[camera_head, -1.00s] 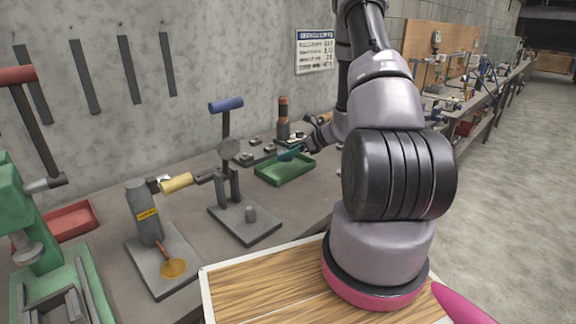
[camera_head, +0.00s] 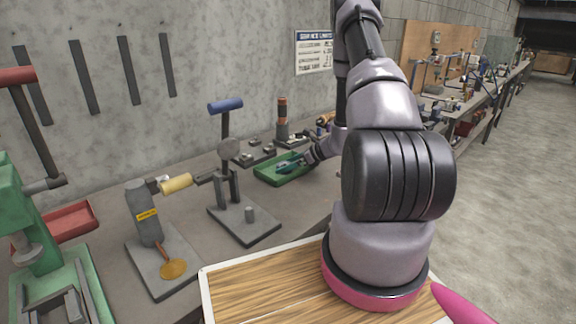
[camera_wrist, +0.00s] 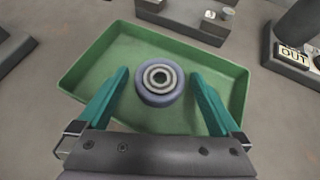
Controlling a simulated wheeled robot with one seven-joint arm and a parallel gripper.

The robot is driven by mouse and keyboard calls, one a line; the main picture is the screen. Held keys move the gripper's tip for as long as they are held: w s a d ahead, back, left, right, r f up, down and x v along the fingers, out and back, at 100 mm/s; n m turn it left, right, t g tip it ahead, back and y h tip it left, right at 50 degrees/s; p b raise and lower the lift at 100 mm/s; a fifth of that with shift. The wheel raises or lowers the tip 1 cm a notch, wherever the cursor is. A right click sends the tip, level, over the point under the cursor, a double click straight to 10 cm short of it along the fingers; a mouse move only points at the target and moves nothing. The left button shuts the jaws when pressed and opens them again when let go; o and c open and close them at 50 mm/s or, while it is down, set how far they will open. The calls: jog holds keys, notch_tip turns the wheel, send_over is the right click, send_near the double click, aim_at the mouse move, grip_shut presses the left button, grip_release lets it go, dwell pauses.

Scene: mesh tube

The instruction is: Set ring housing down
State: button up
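The ring housing (camera_wrist: 160,95) is a round blue-grey part with a pale ring and a dark centre hole, seen from above in the wrist view. It appears to rest on the floor of the green tray (camera_wrist: 97,52), between my fingers. My gripper (camera_wrist: 160,74) has two teal fingers, one on each side of the housing, with a visible gap on both sides. In the head view my gripper (camera_head: 284,168) is low at the green tray (camera_head: 265,178); the housing cannot be made out there.
A dark fixture plate (camera_head: 255,157) with small blocks lies behind the tray. A press with a blue handle (camera_head: 226,105) stands left of it. In the wrist view a block marked OUT (camera_wrist: 292,53) stands to the right.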

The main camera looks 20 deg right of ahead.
jog(key=shift+r, duration=0.2)
jog(key=v, duration=1.2)
jog(key=s+a+r+n+g, duration=0.25)
jog(key=a+r+n, duration=0.4)
jog(key=r, duration=0.35)
jog(key=s+a+r+n+g, duration=0.2)
jog(key=s+a+r+n, duration=0.25)
jog(key=a+r, duration=0.4)
jog(key=s+a+r+n+t+h, duration=0.2)
jog(key=s+r+n+h, duration=0.4)
jog(key=s+r+n, duration=0.6)
jog(key=shift+s+r+t, duration=0.85)
jog(key=shift+s+r, duration=1.1)
jog(key=shift+s, duration=0.1)
jog(key=shift+a, duration=0.1)
